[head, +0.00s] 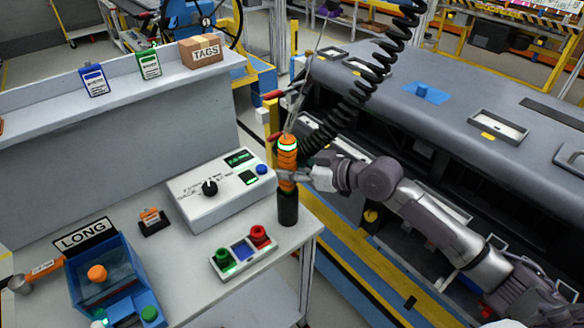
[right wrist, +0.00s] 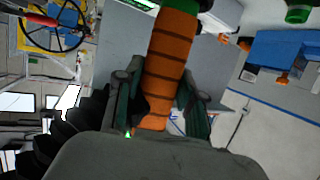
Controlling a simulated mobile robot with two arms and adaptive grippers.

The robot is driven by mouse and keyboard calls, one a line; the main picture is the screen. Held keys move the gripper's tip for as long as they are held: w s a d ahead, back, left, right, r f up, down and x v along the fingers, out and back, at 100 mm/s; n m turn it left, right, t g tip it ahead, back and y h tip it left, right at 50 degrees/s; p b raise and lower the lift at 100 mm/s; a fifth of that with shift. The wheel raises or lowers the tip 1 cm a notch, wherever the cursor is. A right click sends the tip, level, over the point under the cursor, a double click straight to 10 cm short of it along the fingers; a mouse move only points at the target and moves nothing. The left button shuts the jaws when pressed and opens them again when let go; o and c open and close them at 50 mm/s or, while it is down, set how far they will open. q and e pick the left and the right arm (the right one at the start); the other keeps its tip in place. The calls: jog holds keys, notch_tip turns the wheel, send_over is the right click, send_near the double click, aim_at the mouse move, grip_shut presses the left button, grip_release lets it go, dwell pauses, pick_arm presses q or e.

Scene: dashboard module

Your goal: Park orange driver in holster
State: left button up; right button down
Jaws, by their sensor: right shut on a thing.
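The orange driver (head: 288,160) stands upright at the right edge of the workbench, with a light green ring near its top. My right gripper (head: 290,177) is shut around its body from the right. In the right wrist view the driver's ribbed orange body (right wrist: 168,62) lies between the two fingers (right wrist: 160,85). A black cylinder (head: 288,208), in line below the orange body, looks like the holster; I cannot tell how deep the driver sits in it. My left gripper is not in view.
A control box (head: 215,190) stands left of the driver. A panel with green and red buttons (head: 241,250) is in front. A blue bin (head: 105,270) stands at front left. A black coiled cable (head: 365,85) hangs behind my right arm, near the grey dashboard (head: 460,90).

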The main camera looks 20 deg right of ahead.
jog(key=shift+f, duration=0.15)
dwell(0.3)
jog(key=c, duration=0.6)
grip_release()
jog(key=shift+f, duration=0.1)
jog(key=shift+v, duration=6)
